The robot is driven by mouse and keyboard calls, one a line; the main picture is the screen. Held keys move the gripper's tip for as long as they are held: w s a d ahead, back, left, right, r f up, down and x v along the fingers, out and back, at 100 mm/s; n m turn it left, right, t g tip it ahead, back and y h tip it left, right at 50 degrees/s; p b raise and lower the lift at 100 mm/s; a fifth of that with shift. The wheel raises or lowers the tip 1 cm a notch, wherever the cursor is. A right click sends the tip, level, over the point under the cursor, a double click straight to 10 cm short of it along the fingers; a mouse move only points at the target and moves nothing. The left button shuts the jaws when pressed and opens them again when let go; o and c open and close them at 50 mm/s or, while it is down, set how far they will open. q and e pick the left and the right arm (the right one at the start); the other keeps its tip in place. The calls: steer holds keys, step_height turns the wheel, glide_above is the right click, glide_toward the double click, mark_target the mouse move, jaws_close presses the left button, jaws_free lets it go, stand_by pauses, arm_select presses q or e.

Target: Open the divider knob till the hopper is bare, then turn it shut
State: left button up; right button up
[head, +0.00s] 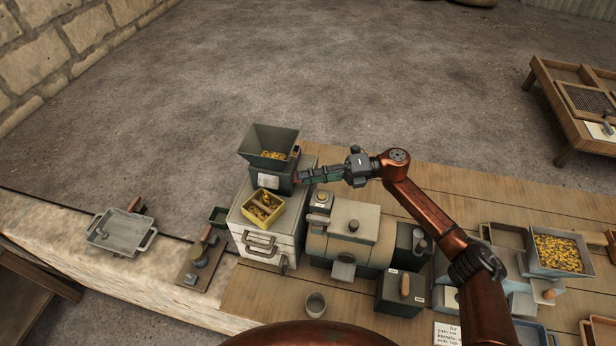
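A dark grey flared hopper (255,143) stands on the divider body (260,184), with some yellow kernels (274,155) in its bottom. The divider sits on a pale metal cabinet (248,232). In front of the divider, a yellow tray (247,211) holds kernels on both sides of a middle strip. My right gripper (299,177) reaches in from the right, its fingertips at the divider's right side. The knob cannot be made out there, and I cannot tell whether the fingers grip it. My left gripper is not in view.
A tan drum machine (352,225) stands right of the cabinet, with a dark box (402,293) and a cup (316,304) in front. A grey bin of kernels (557,253) is at the right.

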steer(key=o, duration=0.4)
steer(key=shift+o, duration=0.2)
steer(key=w+d, duration=0.1)
steer(key=d, duration=1.1)
steer(key=shift+w+r, duration=0.25)
steer(key=shift+r, duration=0.15)
